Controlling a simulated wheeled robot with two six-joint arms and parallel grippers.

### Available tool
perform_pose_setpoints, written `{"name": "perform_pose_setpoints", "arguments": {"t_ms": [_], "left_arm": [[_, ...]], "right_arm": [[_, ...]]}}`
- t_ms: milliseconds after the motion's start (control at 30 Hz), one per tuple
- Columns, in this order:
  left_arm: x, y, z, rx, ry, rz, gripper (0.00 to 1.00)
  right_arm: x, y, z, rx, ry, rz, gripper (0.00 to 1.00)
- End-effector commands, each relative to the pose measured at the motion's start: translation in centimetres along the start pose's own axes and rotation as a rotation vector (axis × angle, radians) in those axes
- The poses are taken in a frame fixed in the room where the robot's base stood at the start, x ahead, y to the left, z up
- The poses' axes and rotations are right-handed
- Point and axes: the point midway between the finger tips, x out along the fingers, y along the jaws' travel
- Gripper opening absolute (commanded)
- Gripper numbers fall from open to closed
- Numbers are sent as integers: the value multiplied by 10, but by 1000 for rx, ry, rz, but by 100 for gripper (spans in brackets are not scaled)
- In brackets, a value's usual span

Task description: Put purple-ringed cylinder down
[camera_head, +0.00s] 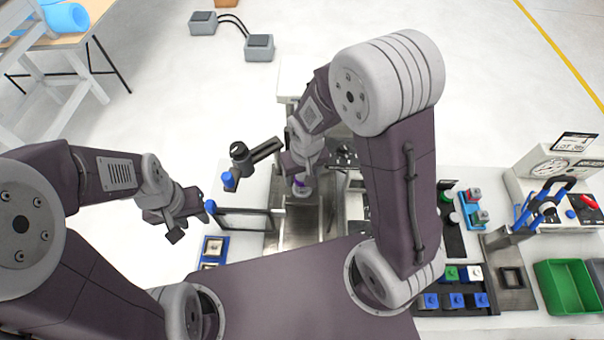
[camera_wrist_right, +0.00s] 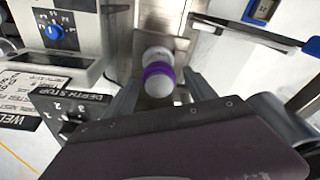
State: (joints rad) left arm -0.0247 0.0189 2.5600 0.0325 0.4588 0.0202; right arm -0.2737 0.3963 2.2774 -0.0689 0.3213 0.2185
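The purple-ringed cylinder (camera_wrist_right: 158,76) is white with a purple band and a rounded end towards the camera in the right wrist view. It sits between the two fingers of my right gripper (camera_wrist_right: 163,88), which appear to close on its sides. In the head view the cylinder (camera_head: 302,189) shows small below my right gripper (camera_head: 300,178), over a grey metal channel. I cannot tell whether its lower end touches a surface. My left gripper (camera_head: 188,220) is apart from it at the left, with its fingers spread and nothing between them.
A dark bracket with a blue knob (camera_head: 240,160) stands left of my right gripper. A panel marked DEPTH STOP (camera_wrist_right: 75,108) and a blue dial (camera_wrist_right: 54,32) lie left in the wrist view. A green bin (camera_head: 565,287) and blue-handled clamp (camera_head: 540,207) stand right.

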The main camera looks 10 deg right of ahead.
Motion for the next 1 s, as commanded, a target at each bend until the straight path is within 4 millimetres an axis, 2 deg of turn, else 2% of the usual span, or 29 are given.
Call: {"name": "perform_pose_setpoints", "arguments": {"t_ms": [200, 500, 700, 900, 967, 1000], "left_arm": [[-2, 0, 0, 0, 0, 0, 36], [1, 0, 0, 0, 0, 0, 36], [2, 0, 0, 0, 0, 0, 36], [2, 0, 0, 0, 0, 0, 36], [2, 0, 0, 0, 0, 0, 36], [2, 0, 0, 0, 0, 0, 36]], "right_arm": [[-13, 0, -2, 0, 5, 0, 64], [-84, 0, -3, 0, 9, -1, 64], [-117, 0, -1, -1, 3, 0, 64], [-123, 1, 1, 1, -2, 0, 64], [-112, 11, 10, 21, -13, 1, 64], [-100, 23, 23, 46, -24, 0, 64]]}}
